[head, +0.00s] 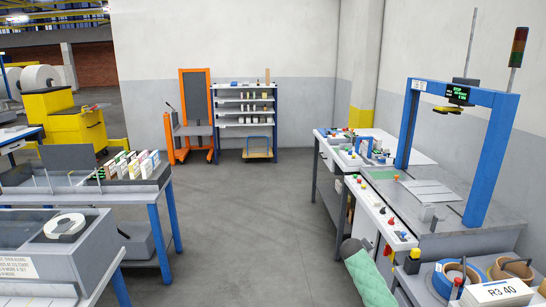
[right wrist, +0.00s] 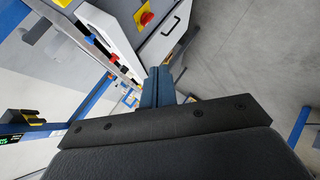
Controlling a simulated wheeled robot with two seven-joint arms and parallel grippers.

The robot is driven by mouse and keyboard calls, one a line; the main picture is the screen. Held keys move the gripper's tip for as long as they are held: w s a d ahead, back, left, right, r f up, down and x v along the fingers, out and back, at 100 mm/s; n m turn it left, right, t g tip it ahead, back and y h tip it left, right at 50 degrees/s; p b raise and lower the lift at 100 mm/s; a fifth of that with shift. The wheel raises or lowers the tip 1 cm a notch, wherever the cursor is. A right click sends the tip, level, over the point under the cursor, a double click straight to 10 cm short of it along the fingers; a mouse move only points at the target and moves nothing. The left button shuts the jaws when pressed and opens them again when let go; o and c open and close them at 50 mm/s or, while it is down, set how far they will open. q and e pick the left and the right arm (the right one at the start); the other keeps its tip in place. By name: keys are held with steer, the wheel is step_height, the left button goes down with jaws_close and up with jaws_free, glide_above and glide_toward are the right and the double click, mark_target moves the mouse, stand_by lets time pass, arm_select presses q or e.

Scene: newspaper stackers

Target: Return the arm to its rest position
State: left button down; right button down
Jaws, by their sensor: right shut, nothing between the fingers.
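My right gripper (right wrist: 158,74) shows in the right wrist view, its two blue-grey fingers closed together with nothing between them. It points past the side of a light grey cabinet toward open floor and touches nothing that I can see.
The stacker bench (head: 450,245) with its blue frame (head: 488,150) stands on the right. A grey table (head: 95,195) stands on the left. The floor (head: 245,215) between is clear, back to a shelf (head: 245,118).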

steer(key=s+a+f+m+g+y, duration=0.1)
steer(key=s+a+f+y, duration=0.1)
steer(key=s+a+f, duration=0.5)
steer(key=s+a+f+y, duration=0.2)
steer(key=s+a+f, duration=0.1)
steer(key=s+f, duration=0.7)
steer(key=s+a+f+m+g+y, duration=0.1)
steer(key=s+a+f+y, duration=0.1)
steer(key=s+a+f, duration=0.6)
steer(key=s+f+g, duration=0.1)
steer(key=s+f, duration=0.5)
steer(key=s, duration=0.9)
steer(key=s+f+g, duration=0.2)
steer(key=s+f, duration=0.4)
steer(key=s, duration=0.9)
steer(key=s+f+m+g, duration=0.1)
steer(key=s+f, duration=0.6)
steer(key=s, duration=0.8)
steer(key=shift+s+g+y, duration=0.15)
steer(key=shift+g+y, duration=0.25)
steer(key=shift+g, duration=0.2)
